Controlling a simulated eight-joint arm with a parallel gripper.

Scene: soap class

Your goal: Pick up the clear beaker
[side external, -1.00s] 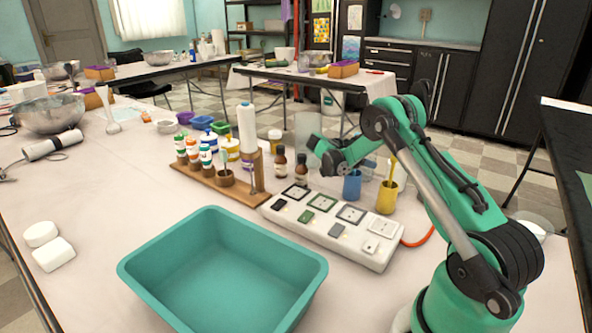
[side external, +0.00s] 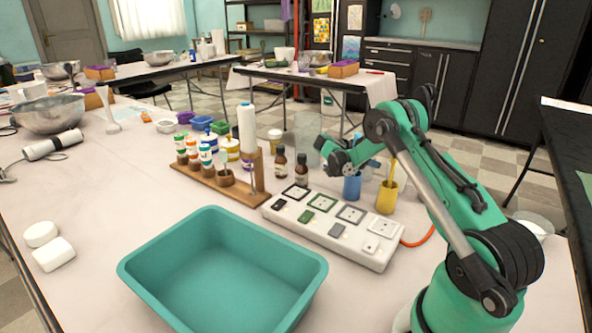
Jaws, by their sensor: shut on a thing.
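A clear beaker (side external: 302,130), faint and see-through, shows behind the brown bottles, at the end of my arm. My gripper (side external: 322,143) is at the beaker's right side and is shut on it. The fingers are small and partly hidden by my wrist, so the exact grip is hard to see. I cannot tell whether the beaker's base touches the table.
Two brown bottles (side external: 301,169) stand just in front. A blue cup (side external: 352,187) and a yellow cup (side external: 387,197) stand to the right. A power strip (side external: 330,229), a wooden rack (side external: 222,183) and a teal tub (side external: 222,268) lie nearer. Clear table shows at left.

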